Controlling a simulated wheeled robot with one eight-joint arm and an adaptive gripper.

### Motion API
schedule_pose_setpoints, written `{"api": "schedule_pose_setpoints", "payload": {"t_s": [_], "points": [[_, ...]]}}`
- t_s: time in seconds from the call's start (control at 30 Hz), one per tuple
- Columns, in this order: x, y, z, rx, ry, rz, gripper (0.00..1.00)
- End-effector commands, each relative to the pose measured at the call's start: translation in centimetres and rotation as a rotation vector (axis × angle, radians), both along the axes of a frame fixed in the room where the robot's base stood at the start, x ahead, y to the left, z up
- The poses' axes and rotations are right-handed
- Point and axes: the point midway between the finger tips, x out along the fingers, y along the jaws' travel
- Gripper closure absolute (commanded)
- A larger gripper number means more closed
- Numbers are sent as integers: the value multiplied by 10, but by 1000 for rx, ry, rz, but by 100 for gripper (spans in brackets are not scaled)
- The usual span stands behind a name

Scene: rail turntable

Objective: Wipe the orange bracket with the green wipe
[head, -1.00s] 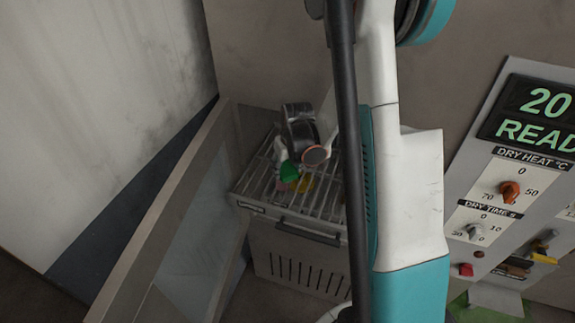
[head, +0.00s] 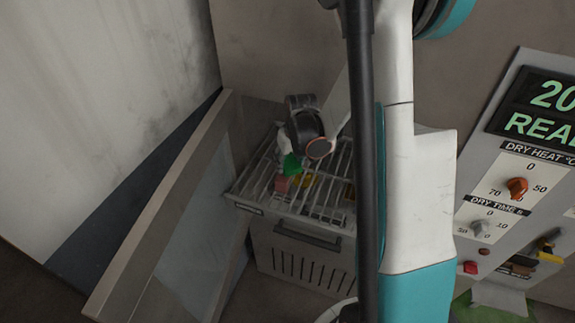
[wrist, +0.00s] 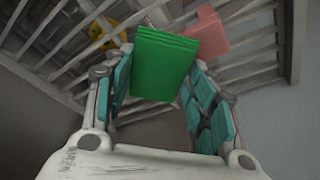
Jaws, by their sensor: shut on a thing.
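My gripper (wrist: 160,68) is shut on the green wipe (wrist: 163,48), a folded stack held between its teal-padded fingers. In the head view the wipe (head: 291,166) is above the front part of a wire rack. A salmon-pink blocky piece (wrist: 207,32) lies on the rack just beyond and right of the wipe in the wrist view; in the head view it (head: 282,183) shows just below the wipe. I cannot tell whether this piece is the orange bracket, and no clearly orange bracket shows elsewhere. Whether the wipe touches it is unclear.
The slatted rack (head: 322,211) sits in an open cabinet, its door (head: 165,205) swung out at left. A yellow piece (head: 305,180) lies on the rack near the pink one. A control panel (head: 508,205) with dials stands at right.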

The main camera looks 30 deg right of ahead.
Motion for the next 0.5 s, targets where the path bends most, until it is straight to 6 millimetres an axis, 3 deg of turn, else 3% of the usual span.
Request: {"api": "schedule_pose_setpoints", "payload": {"t_s": [0.27, 0.5], "points": [[12, -14, 0, 0, 0, 0, 68], [6, -7, -1, 0, 0, 1, 68]]}}
